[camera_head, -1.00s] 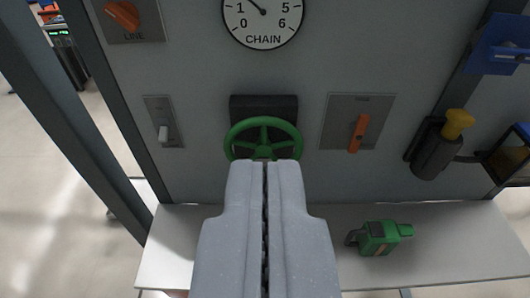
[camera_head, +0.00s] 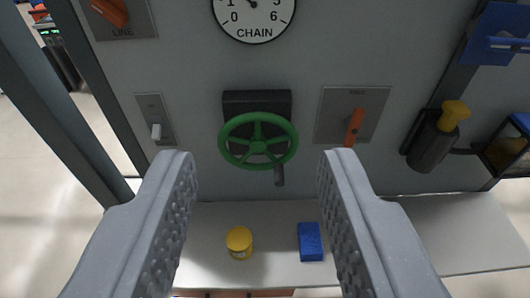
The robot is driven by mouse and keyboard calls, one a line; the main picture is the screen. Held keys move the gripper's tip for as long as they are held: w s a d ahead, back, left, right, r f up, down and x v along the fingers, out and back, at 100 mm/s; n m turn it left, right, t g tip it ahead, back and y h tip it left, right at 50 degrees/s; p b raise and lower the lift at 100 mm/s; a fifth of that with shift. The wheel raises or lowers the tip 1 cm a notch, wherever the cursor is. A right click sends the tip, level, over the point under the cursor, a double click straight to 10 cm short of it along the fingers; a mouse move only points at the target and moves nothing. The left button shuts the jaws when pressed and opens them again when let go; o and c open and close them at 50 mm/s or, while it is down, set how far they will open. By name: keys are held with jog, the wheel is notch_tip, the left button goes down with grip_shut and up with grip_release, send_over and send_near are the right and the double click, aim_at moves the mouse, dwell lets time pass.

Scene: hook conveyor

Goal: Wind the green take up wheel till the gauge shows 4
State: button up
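The green take up wheel (camera_head: 258,141) is mounted on a dark block on the grey panel.
An orange lever (camera_head: 354,127) is right of the wheel, a pale switch (camera_head: 156,131) left, an orange LINE knob (camera_head: 110,11) upper left. A yellow-topped dark cylinder (camera_head: 432,142) juts out at right. A yellow can (camera_head: 239,241) and blue block (camera_head: 310,241) are on the shelf below.

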jog(key=w+d+f+m+p, duration=0.1)
jog(key=w+d+f, duration=0.1)
jog(key=w+f, duration=0.55)
jog(key=w+d+f+m+p, duration=0.1)
jog(key=w+d+f+m, duration=0.15)
jog(key=w+f, duration=0.55)
jog(key=m+t+p, duration=0.3)
jog(key=m, duration=0.4)
send_near(278, 171)
jog(key=s, duration=0.3)
jog(key=shift+w+d+f+p, duration=0.15)
jog(key=shift+w+p, duration=0.85)
jog(key=shift+w, duration=1.3)
jog(key=shift+w+a+f+p, duration=0.15)
jog(key=shift+w+p, duration=0.8)
jog(key=shift+w, duration=1.4)
jog(key=shift+w+d+f+p, duration=0.15)
jog(key=shift+w+p, duration=0.85)
jog(key=shift+w, duration=1.3)
grip_shut()
